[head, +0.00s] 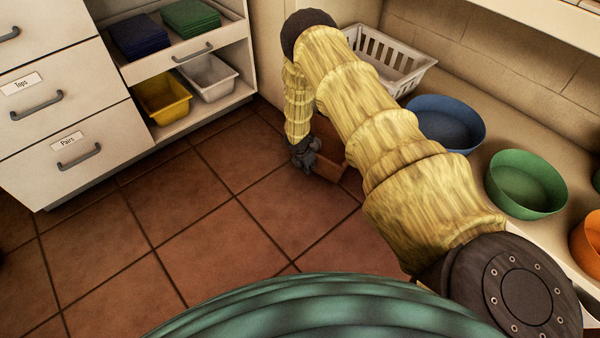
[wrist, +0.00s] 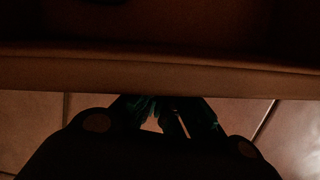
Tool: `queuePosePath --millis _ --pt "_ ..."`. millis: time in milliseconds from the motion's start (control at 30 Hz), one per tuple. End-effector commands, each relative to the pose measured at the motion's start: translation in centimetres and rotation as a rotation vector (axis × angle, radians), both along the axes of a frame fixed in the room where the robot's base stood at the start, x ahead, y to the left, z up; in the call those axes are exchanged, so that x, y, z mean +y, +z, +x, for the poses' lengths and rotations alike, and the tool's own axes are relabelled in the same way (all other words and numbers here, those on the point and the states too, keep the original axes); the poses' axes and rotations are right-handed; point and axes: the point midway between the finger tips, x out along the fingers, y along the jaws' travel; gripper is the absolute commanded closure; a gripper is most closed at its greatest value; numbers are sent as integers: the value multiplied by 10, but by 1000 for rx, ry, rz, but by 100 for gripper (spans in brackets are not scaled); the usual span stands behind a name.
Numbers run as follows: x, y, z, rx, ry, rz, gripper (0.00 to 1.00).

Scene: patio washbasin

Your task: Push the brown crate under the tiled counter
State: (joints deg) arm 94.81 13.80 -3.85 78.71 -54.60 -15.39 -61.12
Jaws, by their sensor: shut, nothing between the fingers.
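The brown crate (head: 329,168) is on the tiled floor, mostly hidden behind my arm in the head view. My gripper (head: 305,158) is low beside its left side, fingers shut with nothing between them. In the wrist view the crate's rim (wrist: 160,74) runs across the picture, with its dark inside above. My fingers (wrist: 170,112) are just below that rim, at the outer side of the wall. I cannot tell whether they touch it. The counter's pale edge (head: 545,18) shows at the upper right.
Below the counter, a low shelf holds a white basket (head: 391,52), a blue bowl (head: 446,122), a green bowl (head: 526,184) and an orange bowl (head: 588,245). A white drawer unit (head: 60,105) stands at the left. The floor (head: 190,220) between is clear.

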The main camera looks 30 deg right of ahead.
Motion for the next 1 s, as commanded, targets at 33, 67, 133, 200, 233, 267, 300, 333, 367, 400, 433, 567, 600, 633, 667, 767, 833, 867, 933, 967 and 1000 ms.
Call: queuePosePath --millis 33,67,133,200,233,267,300,333,367,400,433,567,600,633,667,767,833,867,933,967,1000 --pt "-10 0 1 -1 -4 0 100" --pt "-15 0 2 -1 -4 -1 100" --pt "-27 0 4 -1 -4 -1 100" --pt "-38 0 6 -1 -4 -1 100" --pt "-43 0 8 -3 -5 -1 100" --pt "-48 -1 8 -2 -4 -1 100" --pt "-54 -1 9 -2 -5 0 100" --pt "-59 -1 10 -3 -5 -1 100" --pt "-65 -1 11 -2 -5 -1 100" --pt "-71 -1 12 -1 -4 -2 100" --pt "-76 -1 13 -1 -4 -1 100" --pt "-98 -2 17 -2 -5 -1 100" --pt "-105 -2 18 -2 -5 -2 100" --pt "-111 -2 19 -3 -5 -2 100" --pt "-116 -2 20 -3 -5 -2 100" --pt "-134 -3 24 -3 -5 -2 100" --pt "-146 -3 26 -2 -4 -1 100" --pt "-151 -3 27 -3 -5 -2 100" --pt "-160 -2 28 -2 -4 -1 100" --pt "-163 -2 29 -1 -2 -1 100" --pt "-167 -2 30 -2 -2 -1 100"
